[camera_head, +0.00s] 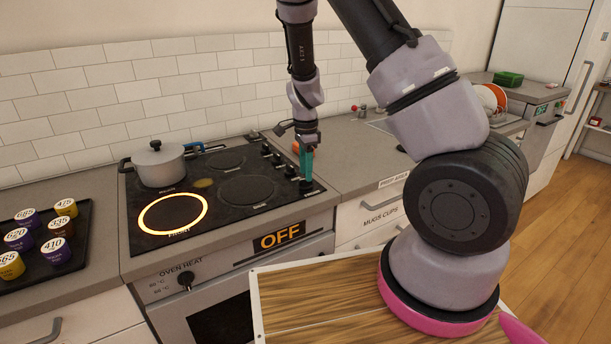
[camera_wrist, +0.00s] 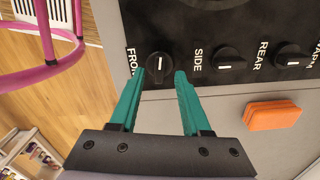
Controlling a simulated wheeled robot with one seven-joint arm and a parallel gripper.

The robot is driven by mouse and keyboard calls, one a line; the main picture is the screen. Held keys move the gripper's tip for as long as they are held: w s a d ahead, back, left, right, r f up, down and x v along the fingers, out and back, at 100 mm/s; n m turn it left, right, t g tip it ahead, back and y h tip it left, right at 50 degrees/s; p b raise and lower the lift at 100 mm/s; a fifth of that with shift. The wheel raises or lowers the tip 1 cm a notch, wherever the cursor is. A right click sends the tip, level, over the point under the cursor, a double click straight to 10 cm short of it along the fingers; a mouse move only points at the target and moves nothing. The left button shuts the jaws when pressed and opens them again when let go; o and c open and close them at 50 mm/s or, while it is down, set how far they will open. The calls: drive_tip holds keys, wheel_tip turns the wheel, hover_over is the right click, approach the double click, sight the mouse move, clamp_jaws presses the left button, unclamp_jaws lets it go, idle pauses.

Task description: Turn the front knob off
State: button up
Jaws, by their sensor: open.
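The front knob (camera_wrist: 159,65) is a round black knob with a white mark, beside a label partly reading "FRO". My gripper (camera_wrist: 160,74) is open, with its teal fingertips at either side of the knob's near edge; whether they touch it I cannot tell. In the head view my gripper (camera_head: 307,165) points down over the right front corner of the black cooktop (camera_head: 222,190). The front-left burner (camera_head: 172,214) glows orange. A panel (camera_head: 280,236) on the stove front reads "OFF".
The side knob (camera_wrist: 230,59) and rear knob (camera_wrist: 291,56) sit in the same row. An orange block (camera_wrist: 272,115) lies on the counter beside them. A grey pot (camera_head: 158,164) stands at the cooktop's back left. A tray of labelled pods (camera_head: 80,262) lies left.

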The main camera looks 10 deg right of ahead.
sight(306, 183)
drive_tip(key=shift+f, duration=1.1)
clamp_jaws()
